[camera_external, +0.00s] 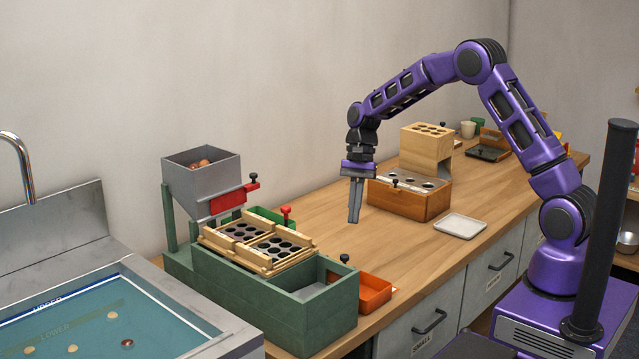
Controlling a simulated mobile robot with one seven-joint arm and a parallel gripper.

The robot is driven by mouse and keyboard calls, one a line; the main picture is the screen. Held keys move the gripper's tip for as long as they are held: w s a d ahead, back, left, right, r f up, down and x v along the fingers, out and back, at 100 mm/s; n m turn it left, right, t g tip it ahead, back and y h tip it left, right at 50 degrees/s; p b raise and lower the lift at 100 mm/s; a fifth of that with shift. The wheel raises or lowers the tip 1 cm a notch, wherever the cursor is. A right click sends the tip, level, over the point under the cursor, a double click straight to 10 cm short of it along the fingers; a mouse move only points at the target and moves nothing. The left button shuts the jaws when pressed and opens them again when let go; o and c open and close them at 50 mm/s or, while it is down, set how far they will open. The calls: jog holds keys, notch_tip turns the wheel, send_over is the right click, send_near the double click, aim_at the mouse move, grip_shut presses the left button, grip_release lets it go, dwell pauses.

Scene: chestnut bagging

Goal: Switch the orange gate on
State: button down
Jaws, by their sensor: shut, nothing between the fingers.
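My gripper (354,219) is shut and empty, pointing down over the wooden counter, to the right of the green sorting stand and in front of the wooden box with holes. A red-orange slide plate (234,200) with a black knob sits at the outlet of the grey hopper (201,183), left of my gripper. An orange tray (373,293) stands at the right end of the green stand (290,310), below my gripper in the picture. A black knob (344,258) stands near it. I cannot tell for certain which orange part is the gate. My gripper touches none of these parts.
Wooden racks (258,245) with dark holes lie on the stand, with a red knob (286,211) behind. A wooden box (408,198) and a white tray (460,226) are on the right. A sink with teal bottom (90,320) is left. The counter (325,225) between is clear.

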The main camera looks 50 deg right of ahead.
jog(key=shift+s, duration=0.2)
jog(key=shift+f, duration=0.1)
jog(key=s+a+f, duration=0.3)
jog(key=a+f, duration=0.3)
jog(key=shift+f+b, duration=0.2)
jog(key=shift+b, duration=0.1)
jog(key=shift+a, duration=0.1)
dwell(0.4)
